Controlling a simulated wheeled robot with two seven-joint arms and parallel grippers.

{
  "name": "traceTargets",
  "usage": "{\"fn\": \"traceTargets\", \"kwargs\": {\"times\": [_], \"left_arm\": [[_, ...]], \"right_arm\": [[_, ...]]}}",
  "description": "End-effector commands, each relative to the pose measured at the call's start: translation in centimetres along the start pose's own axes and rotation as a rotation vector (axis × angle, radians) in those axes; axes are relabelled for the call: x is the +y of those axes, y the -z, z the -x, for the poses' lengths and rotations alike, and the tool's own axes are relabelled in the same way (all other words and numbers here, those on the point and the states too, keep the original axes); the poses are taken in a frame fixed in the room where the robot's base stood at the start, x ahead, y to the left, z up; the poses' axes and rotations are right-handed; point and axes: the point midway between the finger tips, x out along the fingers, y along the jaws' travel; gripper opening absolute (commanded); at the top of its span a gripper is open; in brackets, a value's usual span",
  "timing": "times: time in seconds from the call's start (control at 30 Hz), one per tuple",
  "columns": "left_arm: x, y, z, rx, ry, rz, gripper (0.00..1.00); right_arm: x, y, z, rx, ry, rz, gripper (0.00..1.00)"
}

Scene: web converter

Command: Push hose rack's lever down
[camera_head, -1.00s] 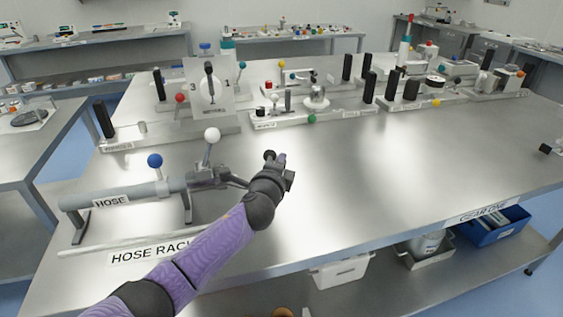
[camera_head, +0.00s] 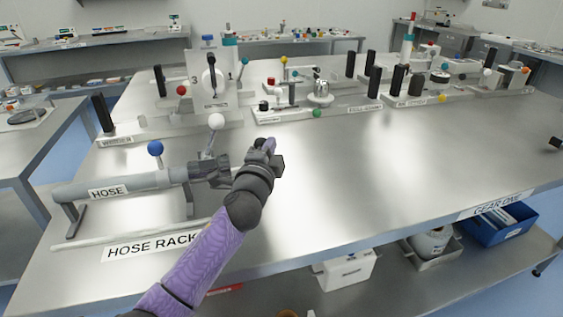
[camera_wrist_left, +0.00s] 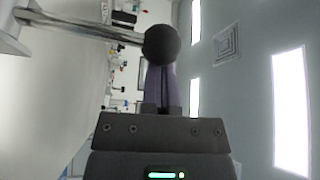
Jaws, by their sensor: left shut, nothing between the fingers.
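The hose rack (camera_head: 125,187) stands at the table's left front, a grey pipe labelled HOSE on stands. A blue-ball knob (camera_head: 155,148) and a white-ball lever (camera_head: 216,122) rise from it, the latter near the pipe's dark right-hand fitting. My left gripper (camera_head: 273,148) is right of this fitting, shut and empty. A dark ball (camera_wrist_left: 161,44) on a metal rod (camera_wrist_left: 85,24) shows right at the tips of my left gripper (camera_wrist_left: 161,75) in the left wrist view; I cannot tell whether they touch. The rod is mostly hidden behind my wrist in the head view.
The table (camera_head: 400,160) is bare to the right of my left gripper. Blue (camera_head: 500,228) and white bins (camera_head: 345,270) sit on the shelf below.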

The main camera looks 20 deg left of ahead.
Motion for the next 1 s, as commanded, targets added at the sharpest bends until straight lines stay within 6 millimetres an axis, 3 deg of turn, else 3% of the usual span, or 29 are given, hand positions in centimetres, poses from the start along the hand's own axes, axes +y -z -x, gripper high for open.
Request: {"fn": "traceTargets", "kwargs": {"times": [0.03,0.3,0.6,1.0], "left_arm": [[0.8,-0.4,0.2,-0.004,0.014,0.033,0.0],[0.0,-2.1,1.2,-0.005,0.113,0.202,0.0],[-0.4,-3.2,1.8,-0.005,0.179,0.312,0.0],[-0.6,-3.6,2.0,-0.005,0.199,0.344,0.0]], "right_arm": [[-0.1,-0.7,-1.2,-0.018,0.001,0.0,0.81],[0.6,-2.5,-3.3,-0.06,-0.01,0.002,0.81],[0.8,-2.1,-4.8,-0.066,-0.015,0.002,0.81],[-0.2,-1.6,-5.1,-0.064,0.001,-0.005,0.81]]}}
